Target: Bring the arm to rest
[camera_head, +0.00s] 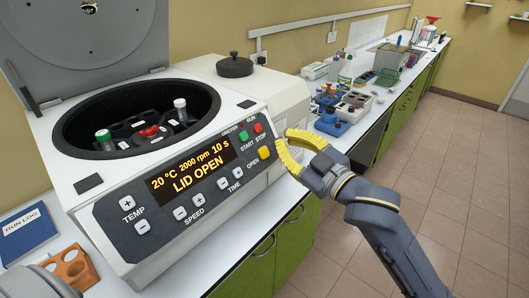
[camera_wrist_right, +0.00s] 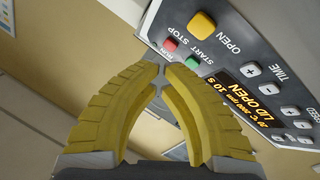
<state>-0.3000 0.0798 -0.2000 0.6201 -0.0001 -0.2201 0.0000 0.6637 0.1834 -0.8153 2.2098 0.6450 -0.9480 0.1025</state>
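My right arm reaches in from the lower right in the head view. Its yellow-fingered gripper (camera_head: 282,147) is in front of the right end of the centrifuge's control panel, close to the yellow OPEN button (camera_head: 264,153). In the right wrist view the fingertips (camera_wrist_right: 160,76) come together with nothing between them. The OPEN button (camera_wrist_right: 203,24) shows beyond them; I cannot tell whether they touch the panel. The centrifuge (camera_head: 150,255) has its lid (camera_head: 95,45) raised, and its display (camera_head: 192,170) reads LID OPEN. My left gripper does not show.
Tubes with green and white caps sit in the centrifuge rotor (camera_head: 145,130). A black knob-like lid (camera_head: 235,67) stands behind it. A blue run log (camera_head: 27,232) and orange rack (camera_head: 74,267) lie at left. Bottles and racks crowd the bench; the tiled floor (camera_head: 450,175) at right is clear.

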